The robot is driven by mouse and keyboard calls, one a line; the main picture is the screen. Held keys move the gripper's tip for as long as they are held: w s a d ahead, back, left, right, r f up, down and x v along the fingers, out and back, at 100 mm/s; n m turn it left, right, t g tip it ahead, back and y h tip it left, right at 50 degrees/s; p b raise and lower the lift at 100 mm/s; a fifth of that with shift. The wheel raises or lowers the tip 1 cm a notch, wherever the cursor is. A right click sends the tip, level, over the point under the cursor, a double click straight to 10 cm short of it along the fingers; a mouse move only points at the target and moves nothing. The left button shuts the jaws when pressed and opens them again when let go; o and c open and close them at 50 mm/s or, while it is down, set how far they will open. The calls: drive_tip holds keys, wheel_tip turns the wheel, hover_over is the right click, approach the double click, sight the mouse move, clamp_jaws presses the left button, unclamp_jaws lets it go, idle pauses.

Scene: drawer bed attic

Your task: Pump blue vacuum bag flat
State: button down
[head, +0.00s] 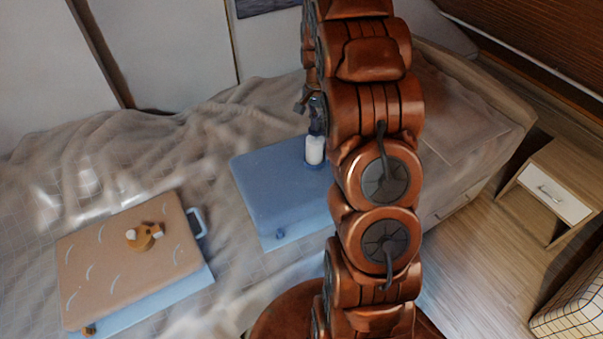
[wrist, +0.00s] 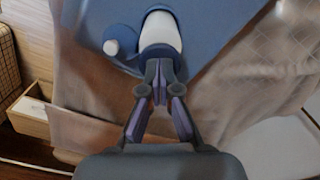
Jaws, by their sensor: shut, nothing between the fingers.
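The blue vacuum bag (head: 275,185) lies on the bed in the middle of the head view, with a puffy top and a pale flat border. It also fills the upper part of the wrist view (wrist: 215,25). A white and blue pump (head: 314,150) stands upright at the bag's right part, beside my arm; it also shows in the wrist view (wrist: 162,32). My gripper (wrist: 160,88) is shut and empty, with its fingertips close to the pump's blue end. I cannot tell whether they touch. My arm hides the bag's right side in the head view.
A tan bag (head: 110,260) with a blue handle and a small brown-and-white object (head: 145,236) lies on the bed at left. A wooden nightstand (head: 555,190) stands at right, with a checked box (head: 570,305) near it. Rumpled bedding surrounds both bags.

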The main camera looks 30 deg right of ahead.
drive_tip(key=shift+f, duration=0.95)
drive_tip(key=shift+r, duration=3)
drive_tip(key=shift+f, duration=0.2)
drive_tip(key=shift+f, duration=1.35)
